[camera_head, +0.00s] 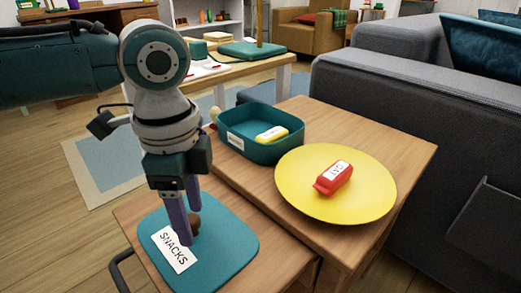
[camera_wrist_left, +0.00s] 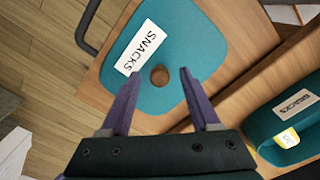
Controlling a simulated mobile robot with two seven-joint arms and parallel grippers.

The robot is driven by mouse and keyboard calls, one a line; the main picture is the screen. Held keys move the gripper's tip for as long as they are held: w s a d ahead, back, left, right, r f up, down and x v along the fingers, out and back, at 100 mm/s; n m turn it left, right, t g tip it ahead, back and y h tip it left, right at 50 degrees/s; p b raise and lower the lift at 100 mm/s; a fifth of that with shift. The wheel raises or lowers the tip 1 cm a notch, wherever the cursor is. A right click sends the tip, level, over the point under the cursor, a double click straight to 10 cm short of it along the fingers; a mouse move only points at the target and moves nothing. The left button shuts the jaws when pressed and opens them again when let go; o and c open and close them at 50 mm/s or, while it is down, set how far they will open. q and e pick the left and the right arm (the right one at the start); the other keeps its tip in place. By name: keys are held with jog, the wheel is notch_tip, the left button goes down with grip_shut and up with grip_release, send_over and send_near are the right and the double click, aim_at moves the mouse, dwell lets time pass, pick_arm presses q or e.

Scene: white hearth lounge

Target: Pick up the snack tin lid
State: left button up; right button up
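The snack tin lid (camera_head: 222,262) is a flat teal rounded square with a white SNACKS label and a brown round knob (camera_head: 194,223). It lies on the lower wooden surface at the front left. It also shows in the left wrist view (camera_wrist_left: 205,45), with its knob (camera_wrist_left: 160,76) just beyond the fingertips. My left gripper (camera_wrist_left: 156,77) is open, its purple fingers apart on either side of the knob's line. In the head view the left gripper (camera_head: 184,240) points down over the lid beside the knob. Whether the fingers touch the lid cannot be told. My right gripper is not in view.
An open teal tin (camera_head: 262,147) holding a yellow packet (camera_head: 272,134) stands on the higher wooden table. Beside it a yellow plate (camera_head: 300,200) bears a red packet (camera_head: 333,178). A grey sofa (camera_head: 400,100) borders the right. Wooden floor (camera_head: 50,240) is open at left.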

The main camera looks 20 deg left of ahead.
pick_arm(q)
grip_shut()
dwell(1.2)
